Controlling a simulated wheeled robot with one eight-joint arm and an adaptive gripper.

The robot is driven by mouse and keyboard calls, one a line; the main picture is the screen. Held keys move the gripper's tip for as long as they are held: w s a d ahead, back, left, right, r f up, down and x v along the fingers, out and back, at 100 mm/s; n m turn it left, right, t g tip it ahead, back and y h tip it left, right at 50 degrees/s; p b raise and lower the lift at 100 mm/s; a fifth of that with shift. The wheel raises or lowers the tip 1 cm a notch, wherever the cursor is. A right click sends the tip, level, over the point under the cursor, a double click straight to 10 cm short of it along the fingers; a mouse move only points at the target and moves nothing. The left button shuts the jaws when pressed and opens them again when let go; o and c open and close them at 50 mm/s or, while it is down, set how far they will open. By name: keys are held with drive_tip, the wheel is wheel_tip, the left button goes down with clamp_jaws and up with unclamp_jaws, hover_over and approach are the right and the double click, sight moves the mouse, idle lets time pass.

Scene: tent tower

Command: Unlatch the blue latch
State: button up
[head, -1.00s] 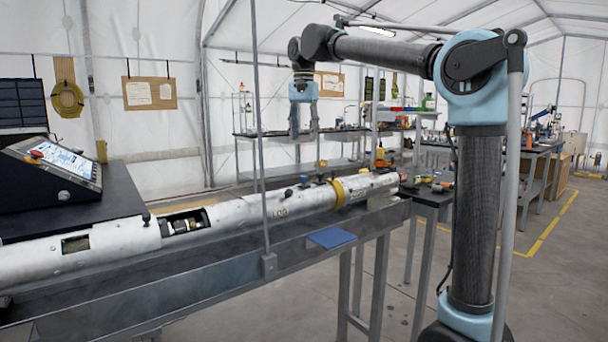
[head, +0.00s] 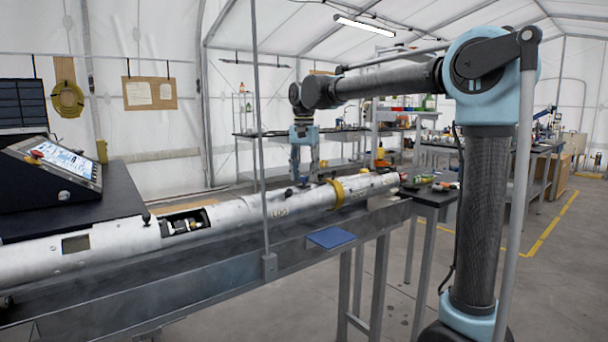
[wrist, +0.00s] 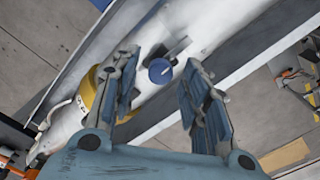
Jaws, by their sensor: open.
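The blue latch (wrist: 160,71) shows in the wrist view as a round blue knob with a pale mark, on the white tube (wrist: 205,30). A dark grey piece lies close beside it. My gripper (wrist: 163,75) is open, with one finger on each side of the knob as seen from the wrist. In the head view my gripper (head: 305,178) points down just above the tube (head: 240,205), left of the yellow ring (head: 338,192). The knob is small and hard to make out there. I cannot tell whether the fingers touch anything.
The tube lies along a grey metal bench (head: 200,272), with a blue pad (head: 331,238) on its front edge. A thin upright pole (head: 260,120) stands before the bench. A control panel (head: 55,165) is at left. A small side table (head: 430,197) holds several items.

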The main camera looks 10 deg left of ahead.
clamp_jaws()
drive_tip(key=shift+n, duration=0.3)
drive_tip(key=n, duration=0.3)
drive_tip(key=shift+n, duration=0.3)
drive_tip(key=n, duration=1.3)
drive_tip(key=shift+w+n, duration=0.1)
drive_tip(key=shift+n, duration=0.2)
idle(0.4)
